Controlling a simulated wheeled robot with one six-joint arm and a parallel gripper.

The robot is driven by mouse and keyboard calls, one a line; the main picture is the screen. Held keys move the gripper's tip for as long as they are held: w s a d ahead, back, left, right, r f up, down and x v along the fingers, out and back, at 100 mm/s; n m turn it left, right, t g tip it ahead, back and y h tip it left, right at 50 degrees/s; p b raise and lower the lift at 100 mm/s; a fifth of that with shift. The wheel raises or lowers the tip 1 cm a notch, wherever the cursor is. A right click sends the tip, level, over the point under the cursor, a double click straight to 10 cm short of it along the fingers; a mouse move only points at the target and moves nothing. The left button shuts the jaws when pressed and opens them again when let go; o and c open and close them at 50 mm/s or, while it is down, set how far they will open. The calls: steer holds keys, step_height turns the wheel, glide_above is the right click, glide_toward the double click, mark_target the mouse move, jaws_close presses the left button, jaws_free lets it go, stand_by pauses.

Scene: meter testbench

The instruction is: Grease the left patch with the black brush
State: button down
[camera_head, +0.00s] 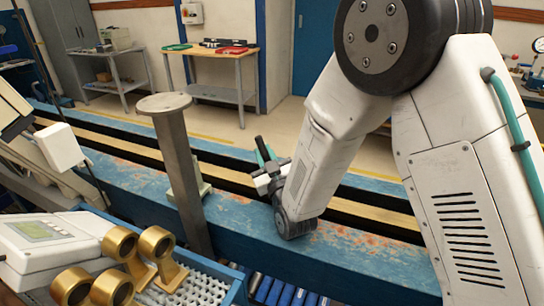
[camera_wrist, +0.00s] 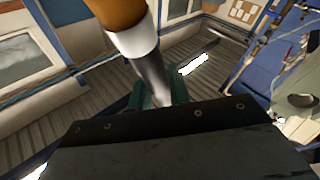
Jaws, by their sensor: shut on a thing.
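My gripper (camera_head: 266,162) is at the middle of the head view, above the blue beam (camera_head: 270,255) and right of the grey post. In the wrist view, its teal fingers (camera_wrist: 157,98) are shut on a tool (camera_wrist: 130,28) with an orange-brown section, a white band and a grey shaft. The tool runs up out of the top of that view. No bristles or black brush head show, so I cannot tell whether it is the black brush. The beam has several worn rusty spots; I cannot tell which, if any, is the left patch.
A grey post with a round top (camera_head: 164,103) stands left of my gripper. A white device (camera_head: 48,232) and brass fittings (camera_head: 112,290) fill the lower left. Tables (camera_head: 207,50) stand behind on open floor. My arm hides much of the right.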

steer(key=shift+s+d, duration=0.3)
steer(key=shift+d, duration=0.3)
steer(key=shift+s+d, duration=0.25)
steer(key=shift+d, duration=0.3)
steer(key=shift+f, duration=0.1)
steer(key=shift+r, duration=3.2)
step_height(320, 180, up, 3)
